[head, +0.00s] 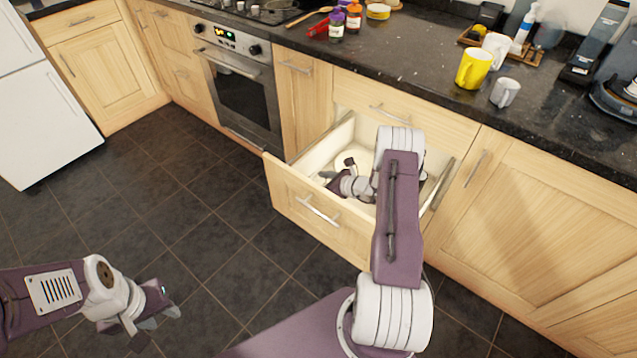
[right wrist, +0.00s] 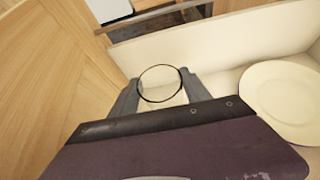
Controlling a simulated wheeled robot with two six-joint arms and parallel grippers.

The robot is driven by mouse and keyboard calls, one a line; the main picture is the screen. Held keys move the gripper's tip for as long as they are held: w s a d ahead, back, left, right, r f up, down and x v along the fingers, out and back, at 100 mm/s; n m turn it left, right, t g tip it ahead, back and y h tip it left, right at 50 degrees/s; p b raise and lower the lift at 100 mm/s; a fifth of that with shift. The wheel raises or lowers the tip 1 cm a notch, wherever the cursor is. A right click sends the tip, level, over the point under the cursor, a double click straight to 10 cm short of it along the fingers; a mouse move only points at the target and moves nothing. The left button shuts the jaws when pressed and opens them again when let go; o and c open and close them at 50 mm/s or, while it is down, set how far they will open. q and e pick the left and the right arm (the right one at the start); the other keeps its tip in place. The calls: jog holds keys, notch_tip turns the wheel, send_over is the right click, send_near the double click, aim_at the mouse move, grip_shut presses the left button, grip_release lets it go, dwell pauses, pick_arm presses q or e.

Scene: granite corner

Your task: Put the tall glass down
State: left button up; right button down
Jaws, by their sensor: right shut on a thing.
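The tall glass (right wrist: 160,83) shows in the right wrist view as a clear round rim between the two grey fingers of my right gripper (right wrist: 158,92), which is shut on it. In the head view my right gripper (head: 342,182) is inside the open drawer (head: 318,208). The glass cannot be made out clearly there, and whether its base touches the drawer floor is hidden. My left gripper (head: 152,323) is over the floor at the lower left, empty, with its fingers apart.
A pale round plate (right wrist: 285,100) lies in the drawer, right of the glass in the wrist view. The drawer walls stand close around my right gripper. On the dark counter (head: 420,62) are a yellow mug (head: 473,68), a white cup (head: 504,92) and several jars.

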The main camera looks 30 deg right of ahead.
jog(key=c, duration=0.9)
grip_release()
jog(key=shift+f, duration=0.1)
jog(key=o, duration=0.4)
jog(key=shift+r, duration=0.25)
jog(key=p+v, duration=0.2)
jog(key=v, duration=1)
